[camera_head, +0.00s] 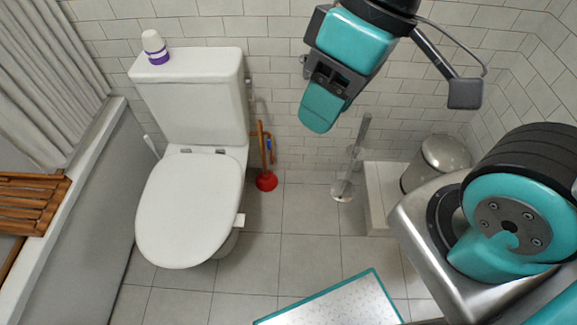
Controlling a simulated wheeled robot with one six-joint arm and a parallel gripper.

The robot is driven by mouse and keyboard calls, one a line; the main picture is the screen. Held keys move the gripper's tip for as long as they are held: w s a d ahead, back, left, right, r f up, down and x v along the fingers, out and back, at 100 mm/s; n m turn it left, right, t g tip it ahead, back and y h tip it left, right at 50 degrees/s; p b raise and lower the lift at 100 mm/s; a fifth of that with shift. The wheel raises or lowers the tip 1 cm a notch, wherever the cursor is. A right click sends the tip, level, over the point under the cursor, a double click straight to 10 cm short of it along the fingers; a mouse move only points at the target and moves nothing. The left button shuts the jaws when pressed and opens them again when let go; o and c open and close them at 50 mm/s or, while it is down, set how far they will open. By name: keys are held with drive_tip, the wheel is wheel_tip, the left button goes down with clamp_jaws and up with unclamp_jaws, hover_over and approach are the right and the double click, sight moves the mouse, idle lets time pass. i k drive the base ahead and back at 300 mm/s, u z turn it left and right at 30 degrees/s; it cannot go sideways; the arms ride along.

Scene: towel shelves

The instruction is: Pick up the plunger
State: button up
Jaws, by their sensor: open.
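The plunger stands on the tiled floor to the right of the toilet, against the back wall. It has a red rubber cup (266,181) and an upright wooden handle (262,145). My gripper (393,100) hangs at the top, right of centre, above and to the right of the plunger in the picture. Its jaws are apart, with nothing seen between them. It is clear of the plunger. How far it is from the wall is hard to tell.
The white toilet (190,210) stands left of the plunger. A toilet brush (350,165) stands to the right, near a metal bin (437,160). A spray can (155,47) is on the tank. A teal-edged mat (335,305) lies in front. The floor before the plunger is clear.

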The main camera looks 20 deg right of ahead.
sight(266, 173)
drive_tip(key=u, duration=1.2)
drive_tip(key=i, duration=0.95)
drive_tip(key=z, duration=1.3)
